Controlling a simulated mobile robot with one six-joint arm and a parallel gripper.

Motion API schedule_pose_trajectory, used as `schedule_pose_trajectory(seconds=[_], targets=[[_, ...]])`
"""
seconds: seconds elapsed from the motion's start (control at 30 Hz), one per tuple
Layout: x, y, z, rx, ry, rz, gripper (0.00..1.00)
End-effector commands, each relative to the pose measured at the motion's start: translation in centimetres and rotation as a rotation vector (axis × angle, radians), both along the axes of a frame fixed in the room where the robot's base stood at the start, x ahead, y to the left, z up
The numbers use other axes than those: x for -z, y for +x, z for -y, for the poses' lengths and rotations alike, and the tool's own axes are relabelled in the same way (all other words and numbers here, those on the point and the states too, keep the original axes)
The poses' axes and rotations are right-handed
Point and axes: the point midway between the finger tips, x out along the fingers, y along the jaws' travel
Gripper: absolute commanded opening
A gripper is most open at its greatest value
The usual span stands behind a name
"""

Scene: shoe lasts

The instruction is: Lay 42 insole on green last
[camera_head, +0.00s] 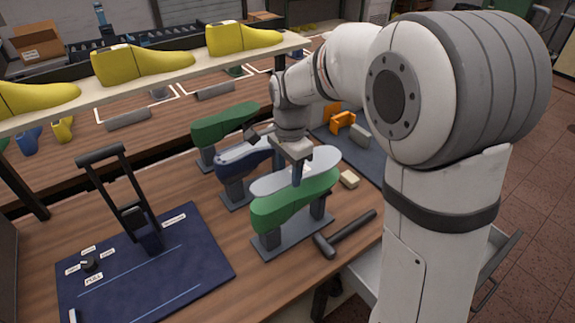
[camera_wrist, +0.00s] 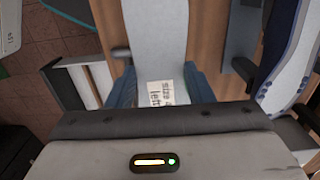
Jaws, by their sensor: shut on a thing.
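My gripper (camera_head: 297,180) is shut on a pale grey insole (camera_head: 268,184) above the nearest green last (camera_head: 290,212). The insole lies nearly flat and roughly in line with the last; whether it touches cannot be told. In the wrist view the insole (camera_wrist: 158,35) runs up the picture between my gripper's blue fingers (camera_wrist: 163,88). Its white label (camera_wrist: 162,93) reads "size 4" and "left", with the rest of the size hidden. The green last stands on a grey stand (camera_head: 292,240). A second, darker green last (camera_head: 225,122) stands farther back.
A dark blue last (camera_head: 240,163) stands between the green ones; in the wrist view a pale top (camera_wrist: 288,62) shows on it. A hammer (camera_head: 345,234) and beige block (camera_head: 349,179) lie close right. A dark mat (camera_head: 190,265) bears a black-handled device (camera_head: 128,205). Yellow lasts (camera_head: 140,64) line a shelf.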

Motion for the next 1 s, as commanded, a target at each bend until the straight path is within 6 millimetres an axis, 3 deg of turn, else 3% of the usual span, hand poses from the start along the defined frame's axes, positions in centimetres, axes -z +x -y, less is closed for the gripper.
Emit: schedule_pose_trajectory(seconds=[0.7,1.0], targets=[[4.2,-0.2,-0.1,0.030,-0.002,0.002,0.25],[4.9,-0.2,-0.2,0.036,-0.003,0.003,0.25]])
